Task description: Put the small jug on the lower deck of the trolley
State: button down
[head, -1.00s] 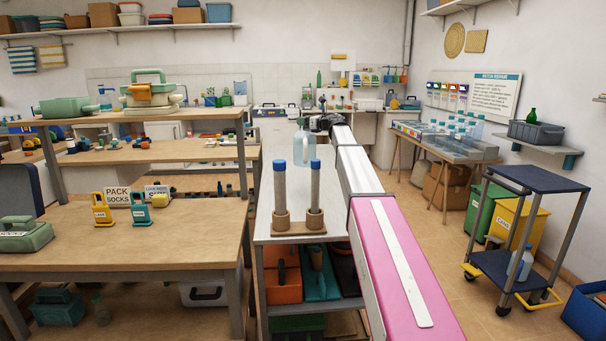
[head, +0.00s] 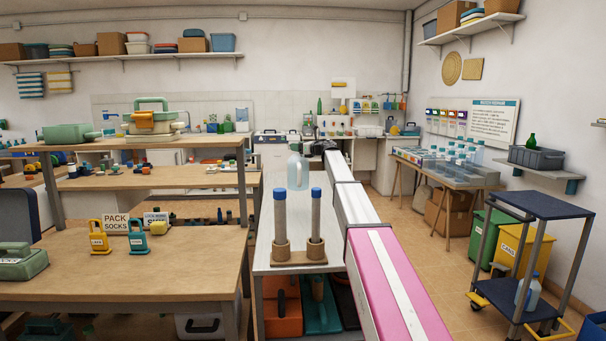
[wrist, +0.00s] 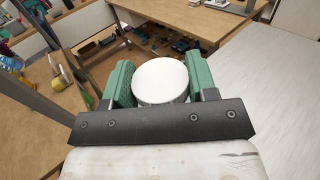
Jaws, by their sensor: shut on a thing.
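A pale translucent blue jug (head: 298,173) with a handle hangs from my gripper in the head view, above the narrow white-topped bench (head: 265,235). In the wrist view my gripper (wrist: 160,82) has its green fingers shut on both sides of a round white top (wrist: 160,78), which appears to be the jug's cap. The jug's body is hidden below it there. The trolley (head: 540,205) stands at the right, with a dark upper deck. Its lower deck (head: 490,290) carries another pale blue jug (head: 528,292) with a blue cap.
Two upright rods with blue caps (head: 280,225) stand on the bench in front of the held jug. Green and yellow bins (head: 515,245) stand behind the trolley. A blue crate (head: 594,330) is at its right. Tiled floor is clear between bench and trolley.

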jog(key=w+d+f, duration=0.5)
jog(key=d+f, duration=0.4)
jog(key=f, duration=0.1)
jog(key=shift+w+d+f, duration=0.25)
jog(key=shift+d, duration=0.05)
dwell(0.4)
jog(key=c, duration=0.7)
grip_release()
jog(key=shift+f, duration=0.2)
jog(key=shift+o, duration=1.4)
jog(key=shift+r, duration=0.15)
